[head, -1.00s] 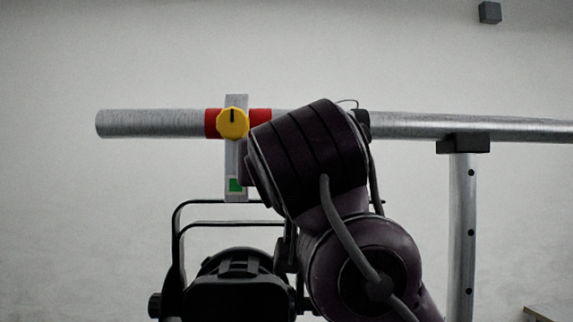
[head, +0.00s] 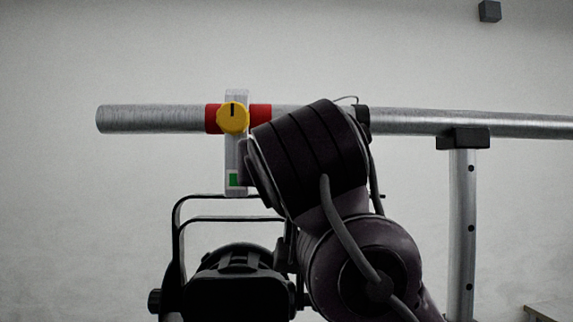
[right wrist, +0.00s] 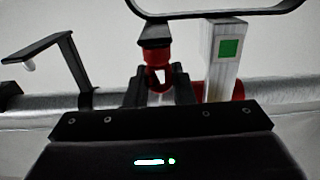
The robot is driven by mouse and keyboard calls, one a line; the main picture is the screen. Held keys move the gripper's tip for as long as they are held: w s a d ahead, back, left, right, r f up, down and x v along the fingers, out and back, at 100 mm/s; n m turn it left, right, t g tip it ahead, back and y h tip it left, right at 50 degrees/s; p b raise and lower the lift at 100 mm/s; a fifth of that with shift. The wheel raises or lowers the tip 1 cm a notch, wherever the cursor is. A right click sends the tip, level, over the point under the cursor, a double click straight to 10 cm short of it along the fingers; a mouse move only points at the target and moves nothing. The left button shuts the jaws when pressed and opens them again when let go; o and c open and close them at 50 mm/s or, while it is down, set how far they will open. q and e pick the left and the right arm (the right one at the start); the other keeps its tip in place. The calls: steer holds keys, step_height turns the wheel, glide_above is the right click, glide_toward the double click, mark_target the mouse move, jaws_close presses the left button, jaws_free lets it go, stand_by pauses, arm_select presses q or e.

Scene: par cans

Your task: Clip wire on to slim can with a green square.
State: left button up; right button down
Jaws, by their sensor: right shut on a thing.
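The slim can (head: 237,280) is black and hangs in its black yoke below the pipe. Its silver clamp (head: 236,155) has a yellow knob (head: 232,118) and a green square (head: 233,180). The square also shows in the right wrist view (right wrist: 228,48). There my right gripper (right wrist: 160,88) is shut on a red-and-black piece (right wrist: 155,45) that looks like the wire's clip. It is just left of the clamp, with the yoke's black bar (right wrist: 215,12) above. In the head view my right arm hides this gripper. A thin wire loop (head: 347,99) shows above my arm. My left gripper is out of view.
The silver pipe (head: 420,122) crosses the view, with red bands (head: 260,113) at the clamp and a post (head: 462,230) on the right. A black bent bracket (right wrist: 45,47) stands at left in the wrist view. Free room lies left of the can.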

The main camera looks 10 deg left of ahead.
steer(key=c, duration=1.2)
jaws_free()
steer(key=shift+o, duration=0.2)
steer(key=b+v, duration=0.3)
steer(key=v, duration=0.4)
steer(key=shift+s, duration=0.35)
